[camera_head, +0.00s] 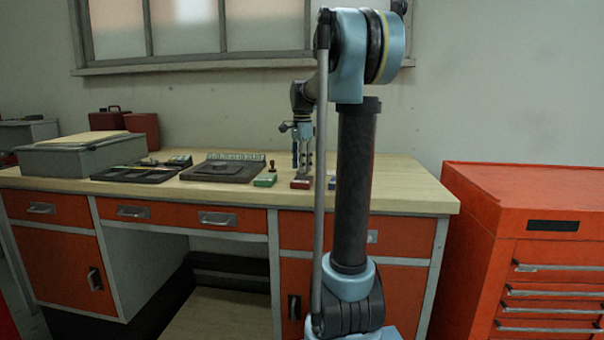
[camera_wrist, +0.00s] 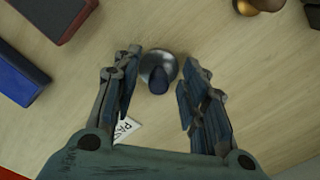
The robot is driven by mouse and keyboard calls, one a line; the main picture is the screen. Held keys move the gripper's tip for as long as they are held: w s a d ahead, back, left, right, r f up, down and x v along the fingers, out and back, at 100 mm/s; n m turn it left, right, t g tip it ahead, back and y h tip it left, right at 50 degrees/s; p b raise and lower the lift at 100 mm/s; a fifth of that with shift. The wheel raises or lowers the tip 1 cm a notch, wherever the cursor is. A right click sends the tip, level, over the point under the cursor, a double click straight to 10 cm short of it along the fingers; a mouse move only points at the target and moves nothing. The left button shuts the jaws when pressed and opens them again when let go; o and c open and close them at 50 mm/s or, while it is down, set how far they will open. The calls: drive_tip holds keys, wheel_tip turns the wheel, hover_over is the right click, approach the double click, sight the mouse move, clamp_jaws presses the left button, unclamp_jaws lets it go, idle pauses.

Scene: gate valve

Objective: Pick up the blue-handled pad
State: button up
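The blue-handled pad (camera_wrist: 158,78) shows in the wrist view as a round grey metal base with a dark blue knob, standing on the wooden bench. It lies between the fingertips of my gripper (camera_wrist: 161,66), with gaps visible on both sides. My gripper is open and points down at the bench; I cannot tell how far its tips are above the surface. In the head view my gripper (camera_head: 302,165) is over the bench's right part, and I cannot make out the pad there.
In the wrist view, a red-and-black block (camera_wrist: 55,15) and a blue block (camera_wrist: 18,80) lie left, a brass-coloured piece (camera_wrist: 258,5) lies top right, and a white label (camera_wrist: 127,128) lies near the left finger. A green block (camera_head: 265,180) and dark tray (camera_head: 222,171) are on the bench (camera_head: 400,190).

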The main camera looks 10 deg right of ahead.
drive_tip(key=shift+f, duration=0.15)
clamp_jaws()
wheel_tip(320, 180, up, 10)
drive_tip(key=shift+r, duration=0.1)
idle(0.7)
idle(0.4)
